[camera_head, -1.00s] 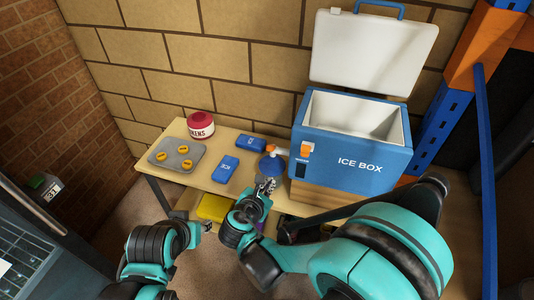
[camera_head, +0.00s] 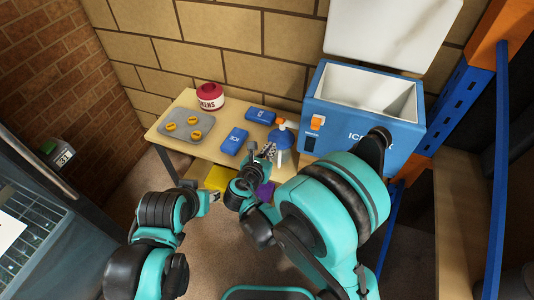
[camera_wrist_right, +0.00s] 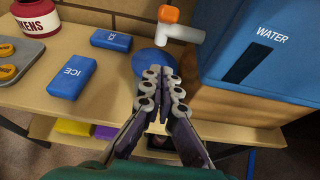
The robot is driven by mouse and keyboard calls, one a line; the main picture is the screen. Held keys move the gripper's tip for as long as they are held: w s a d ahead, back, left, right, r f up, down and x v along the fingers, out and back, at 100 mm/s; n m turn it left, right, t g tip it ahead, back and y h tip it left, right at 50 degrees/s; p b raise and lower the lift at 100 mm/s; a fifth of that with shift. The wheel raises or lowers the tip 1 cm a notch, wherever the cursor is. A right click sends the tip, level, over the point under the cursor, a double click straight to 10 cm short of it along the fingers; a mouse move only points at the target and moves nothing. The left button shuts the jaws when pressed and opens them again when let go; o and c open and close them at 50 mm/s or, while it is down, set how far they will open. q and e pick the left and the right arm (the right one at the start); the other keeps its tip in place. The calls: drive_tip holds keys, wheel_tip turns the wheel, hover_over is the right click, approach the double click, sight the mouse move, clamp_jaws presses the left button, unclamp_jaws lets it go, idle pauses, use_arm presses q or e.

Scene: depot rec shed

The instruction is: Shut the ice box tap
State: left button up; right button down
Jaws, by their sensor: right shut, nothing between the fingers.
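The ice box (camera_head: 350,128) is blue with a white inside, and its lid (camera_head: 390,30) stands open. Its tap (camera_head: 280,122) juts out at the box's left side. In the right wrist view the tap (camera_wrist_right: 168,15) has an orange top on a white spout; whether it is turned on cannot be told. A blue rounded thing (camera_wrist_right: 150,64) is below the spout. My right gripper (camera_wrist_right: 161,76) is shut and empty, in front of and below the tap, apart from it. It also shows in the head view (camera_head: 267,152). My left gripper (camera_head: 214,196) is low, left of it, its jaws unclear.
Two blue ice packs (camera_head: 234,141) (camera_head: 260,115) lie on the wooden table (camera_head: 200,152). A grey tray (camera_head: 187,127) with yellow round pieces and a red-and-white tub (camera_head: 209,96) are at the left. An orange and blue rack post (camera_head: 462,95) stands right of the box.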

sight(281, 121)
drive_tip(key=w+d+r+b, duration=0.1)
drive_tip(key=w+d, duration=0.1)
drive_tip(key=w, duration=0.4)
drive_tip(key=shift+r, duration=0.35)
drive_tip(key=shift+w, duration=0.1)
drive_tip(key=shift+r+g+p, duration=0.35)
drive_tip(key=shift+g+p, duration=0.05)
drive_tip(key=shift+p, duration=0.15)
